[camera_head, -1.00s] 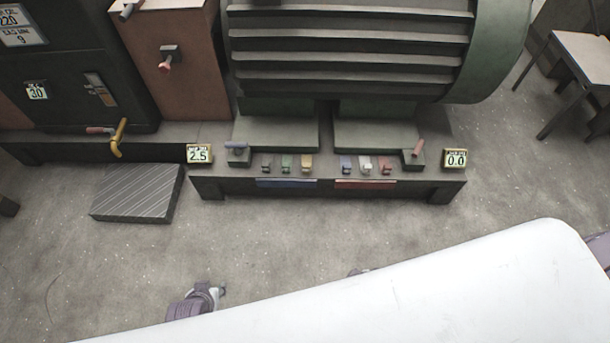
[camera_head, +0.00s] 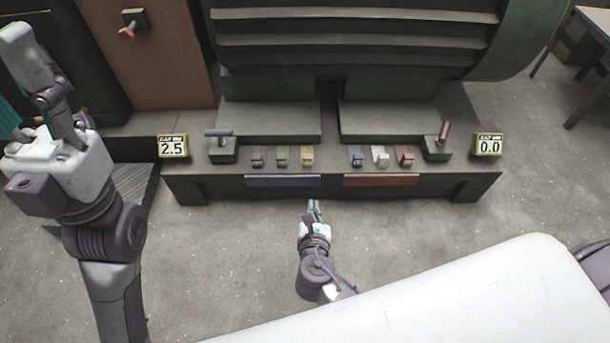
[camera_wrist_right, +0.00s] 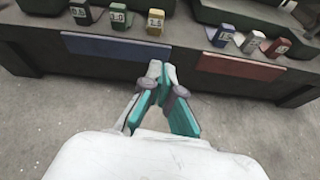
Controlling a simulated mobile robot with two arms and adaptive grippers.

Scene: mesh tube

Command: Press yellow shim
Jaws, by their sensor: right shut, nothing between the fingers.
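The yellow shim (camera_head: 307,154) is a small block on the bench ledge, rightmost in the left group of three. It also shows in the right wrist view (camera_wrist_right: 155,21), marked with a number too small to read surely. My right gripper (camera_head: 313,204) is shut and empty, in front of the bench and below the yellow shim in the head view. In the right wrist view its teal-padded fingertips (camera_wrist_right: 161,70) meet, apart from the shim. My left gripper (camera_head: 40,100) is large at the left edge, partly cut off; its opening cannot be told.
Dark grey and green shims (camera_head: 282,154) sit left of the yellow one; blue, white and red shims (camera_head: 381,156) sit right. Levers stand at both ends, beside displays reading 2.5 (camera_head: 173,146) and 0.0 (camera_head: 488,145). A white surface (camera_head: 420,300) fills the lower right.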

